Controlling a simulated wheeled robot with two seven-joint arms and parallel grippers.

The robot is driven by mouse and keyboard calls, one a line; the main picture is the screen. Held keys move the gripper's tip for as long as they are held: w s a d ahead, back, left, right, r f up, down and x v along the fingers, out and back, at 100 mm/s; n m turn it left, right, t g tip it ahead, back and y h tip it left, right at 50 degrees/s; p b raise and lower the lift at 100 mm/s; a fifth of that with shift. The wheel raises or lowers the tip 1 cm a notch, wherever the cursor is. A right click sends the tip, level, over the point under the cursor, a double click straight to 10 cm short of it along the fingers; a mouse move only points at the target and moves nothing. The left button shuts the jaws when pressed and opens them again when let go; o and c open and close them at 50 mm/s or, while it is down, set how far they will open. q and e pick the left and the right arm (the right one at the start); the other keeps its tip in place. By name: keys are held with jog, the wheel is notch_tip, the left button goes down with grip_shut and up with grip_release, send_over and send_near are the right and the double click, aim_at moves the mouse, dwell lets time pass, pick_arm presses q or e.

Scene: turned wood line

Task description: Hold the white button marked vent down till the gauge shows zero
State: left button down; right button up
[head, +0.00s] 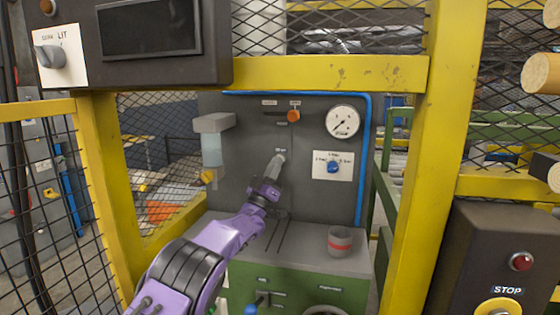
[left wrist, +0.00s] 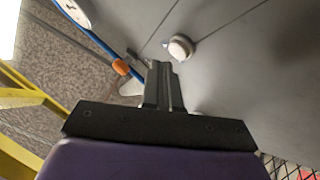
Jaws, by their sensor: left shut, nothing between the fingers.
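The white vent button (left wrist: 180,47) is a round cap on the grey panel in the left wrist view. In the head view my gripper hides most or all of it, below a small label (head: 280,151). My left gripper (head: 279,158) is shut and empty, reaching up to the panel. In the left wrist view its fingertips (left wrist: 160,66) are just beside the button; I cannot tell whether they touch it. The round white gauge (head: 342,121) is at the panel's upper right, its needle pointing to the lower left. Its figures are too small to read. My right gripper is out of view.
An orange knob (head: 293,115) sits above my gripper, and a blue knob (head: 333,166) on a white plate to its right. A grey cup with a red band (head: 340,240) stands on the cabinet top. Yellow posts (head: 436,150) frame the opening.

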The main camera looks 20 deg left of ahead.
pick_arm(q)
jog(key=s, duration=0.1)
jog(key=s+b, duration=0.1)
jog(key=s, duration=0.3)
jog(key=shift+d, duration=0.3)
dwell(0.4)
